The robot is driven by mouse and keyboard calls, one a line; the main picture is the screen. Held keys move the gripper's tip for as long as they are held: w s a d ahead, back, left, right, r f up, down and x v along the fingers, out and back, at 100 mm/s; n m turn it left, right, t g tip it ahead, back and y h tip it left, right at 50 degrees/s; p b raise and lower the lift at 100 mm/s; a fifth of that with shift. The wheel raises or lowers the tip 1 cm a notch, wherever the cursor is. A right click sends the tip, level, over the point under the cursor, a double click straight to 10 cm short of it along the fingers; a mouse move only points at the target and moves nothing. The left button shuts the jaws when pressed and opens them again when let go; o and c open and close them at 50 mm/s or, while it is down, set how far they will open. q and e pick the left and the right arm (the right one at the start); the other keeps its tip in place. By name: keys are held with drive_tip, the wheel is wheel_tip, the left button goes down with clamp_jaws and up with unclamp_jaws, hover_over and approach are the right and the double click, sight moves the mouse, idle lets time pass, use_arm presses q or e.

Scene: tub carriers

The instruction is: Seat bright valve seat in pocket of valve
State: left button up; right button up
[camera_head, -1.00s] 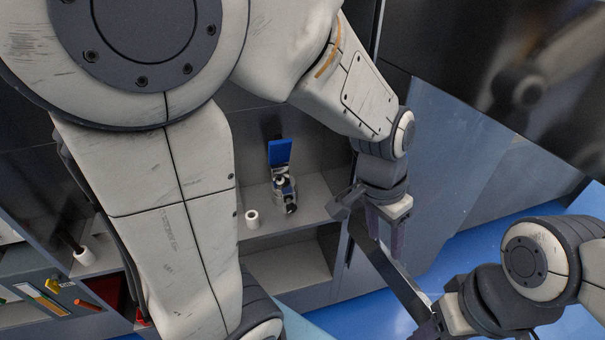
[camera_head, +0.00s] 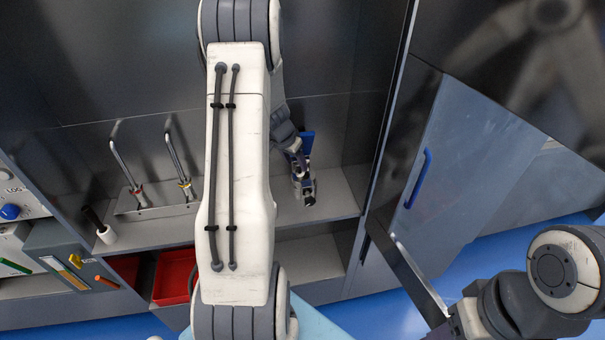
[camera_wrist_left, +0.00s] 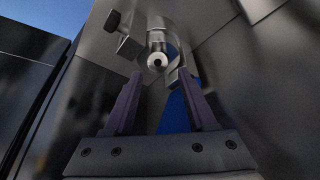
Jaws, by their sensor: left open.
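The metal valve (camera_head: 308,188) stands on the shelf in front of a small blue plate (camera_head: 307,141). In the left wrist view the valve shows a silvery round part with a dark hole (camera_wrist_left: 157,62), beyond my fingertips. I cannot tell whether this round part is the bright valve seat or the pocket. My left gripper (camera_head: 297,160) is at the valve in the head view, largely covered by its own wrist. In the left wrist view its two dark fingers (camera_wrist_left: 160,82) are apart with nothing gripped between them. My right gripper (camera_head: 440,328) is at the bottom edge, partly cut off.
A stand with two bent metal rods (camera_head: 150,205) and a white cylinder with a dark handle (camera_head: 106,235) are on the shelf's left. A red bin (camera_head: 174,277) is below. A cabinet door with a blue handle (camera_head: 418,178) is at right. My left arm hides mid-shelf.

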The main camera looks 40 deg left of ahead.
sight(301, 171)
use_arm(q)
drive_tip(key=x, duration=0.5)
drive_tip(key=shift+w+d+f+p, duration=0.15)
drive_tip(key=shift+f+p, duration=0.2)
drive_tip(key=shift+p, duration=0.05)
clamp_jaws()
